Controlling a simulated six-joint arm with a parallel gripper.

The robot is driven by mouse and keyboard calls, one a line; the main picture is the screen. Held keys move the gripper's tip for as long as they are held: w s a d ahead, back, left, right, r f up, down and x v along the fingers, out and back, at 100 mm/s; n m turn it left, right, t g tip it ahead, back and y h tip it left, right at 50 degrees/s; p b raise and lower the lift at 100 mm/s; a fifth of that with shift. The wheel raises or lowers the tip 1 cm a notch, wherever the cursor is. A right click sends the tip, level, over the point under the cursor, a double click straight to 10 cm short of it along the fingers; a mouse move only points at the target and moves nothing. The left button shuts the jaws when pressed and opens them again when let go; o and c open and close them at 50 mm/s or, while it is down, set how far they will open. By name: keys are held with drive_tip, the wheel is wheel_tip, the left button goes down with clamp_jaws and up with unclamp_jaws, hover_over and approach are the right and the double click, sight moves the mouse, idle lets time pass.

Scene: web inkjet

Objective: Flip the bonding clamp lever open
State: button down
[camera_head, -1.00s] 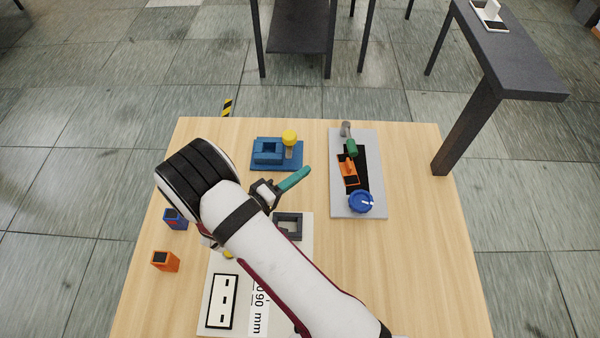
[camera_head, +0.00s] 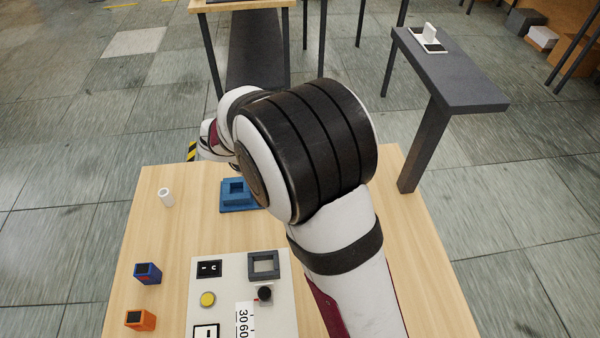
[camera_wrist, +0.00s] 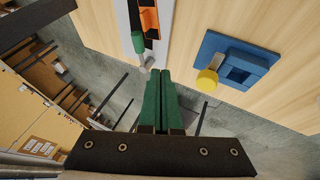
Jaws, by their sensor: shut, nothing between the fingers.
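In the wrist view, a green-handled lever (camera_wrist: 138,42) with a pale metal end lies on the grey plate (camera_wrist: 126,17), beside an orange block (camera_wrist: 149,20). A blue fixture (camera_wrist: 236,60) carries a yellow knob (camera_wrist: 207,80) on a short post. No label shows which of the two is the bonding clamp. My gripper (camera_wrist: 159,73) is shut and empty, its green fingers together. Its tips appear just below the green lever's metal end in the picture; contact cannot be told. In the head view my arm hides the gripper and grey plate; the blue fixture (camera_head: 236,190) shows partly.
A white panel (camera_head: 280,318) with a yellow button (camera_head: 207,299), a black knob (camera_head: 265,293) and a dark square frame (camera_head: 263,265) lies at the front. Blue (camera_head: 147,273) and orange (camera_head: 140,319) blocks and a white cylinder (camera_head: 166,197) stand left. Dark side table (camera_head: 450,75) stands beyond.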

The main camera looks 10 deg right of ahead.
drive_tip(key=x, duration=0.9)
drive_tip(key=shift+s, duration=0.15)
drive_tip(key=d, duration=0.1)
drive_tip(key=d+f, duration=0.1)
drive_tip(key=d, duration=0.1)
drive_tip(key=shift+w+d+f, duration=0.1)
drive_tip(key=shift+w+f, duration=0.05)
drive_tip(key=shift+w, duration=0.25)
drive_tip(key=shift+d+f, duration=0.1)
drive_tip(key=shift+d, duration=0.25)
drive_tip(key=shift+w, duration=0.1)
